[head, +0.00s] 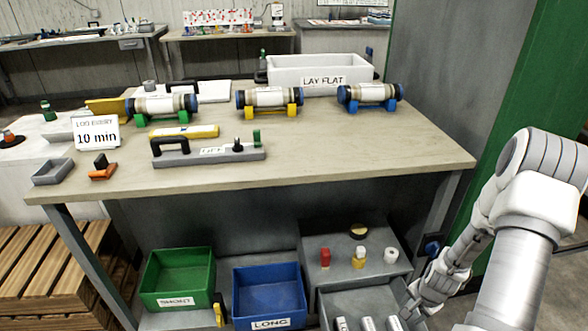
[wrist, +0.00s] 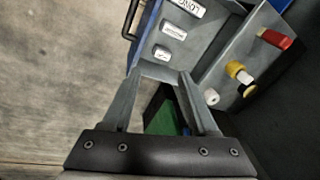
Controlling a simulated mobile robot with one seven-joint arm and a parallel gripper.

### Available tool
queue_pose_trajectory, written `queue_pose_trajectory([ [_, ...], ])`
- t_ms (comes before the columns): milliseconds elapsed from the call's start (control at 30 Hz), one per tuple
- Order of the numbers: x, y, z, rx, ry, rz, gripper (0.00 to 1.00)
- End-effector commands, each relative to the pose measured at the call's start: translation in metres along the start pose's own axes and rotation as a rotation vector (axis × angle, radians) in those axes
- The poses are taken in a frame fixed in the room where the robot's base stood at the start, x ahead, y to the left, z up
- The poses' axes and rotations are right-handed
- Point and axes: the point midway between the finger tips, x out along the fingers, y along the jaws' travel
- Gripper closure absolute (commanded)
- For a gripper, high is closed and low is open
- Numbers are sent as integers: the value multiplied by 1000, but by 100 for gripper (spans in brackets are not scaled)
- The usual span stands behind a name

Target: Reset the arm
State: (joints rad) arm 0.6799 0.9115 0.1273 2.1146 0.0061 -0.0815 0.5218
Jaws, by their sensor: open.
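My gripper (wrist: 162,76) is open in the wrist view, its two grey fingers apart with nothing held between them. In the head view my arm comes in at the right and bends down past the bench's front right corner. Its end (head: 414,304) is low at the right, beside an open grey drawer (head: 376,296) holding several white-labelled pieces. The fingertips are too small to make out there. In the wrist view the drawer (wrist: 209,35) lies beyond the fingers.
The bench (head: 330,160) carries three capped cylinders on coloured cradles and a white LAY FLAT tray (head: 300,63). Below stand a green SHORT bin (head: 160,290) and a blue LONG bin (head: 255,308). Small red, yellow and white pieces stand on the grey cabinet (head: 322,245). A green-edged wall is at right.

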Motion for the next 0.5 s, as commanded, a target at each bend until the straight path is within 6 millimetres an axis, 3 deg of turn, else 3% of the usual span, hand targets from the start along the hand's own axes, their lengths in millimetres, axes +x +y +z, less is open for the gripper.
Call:
queue_pose_trajectory([
  [33,-21,-14,-4,-46,14,-6,41],
  [233,-94,-53,-4,-214,44,-13,41],
  [500,-193,-92,20,-429,87,-30,41],
])
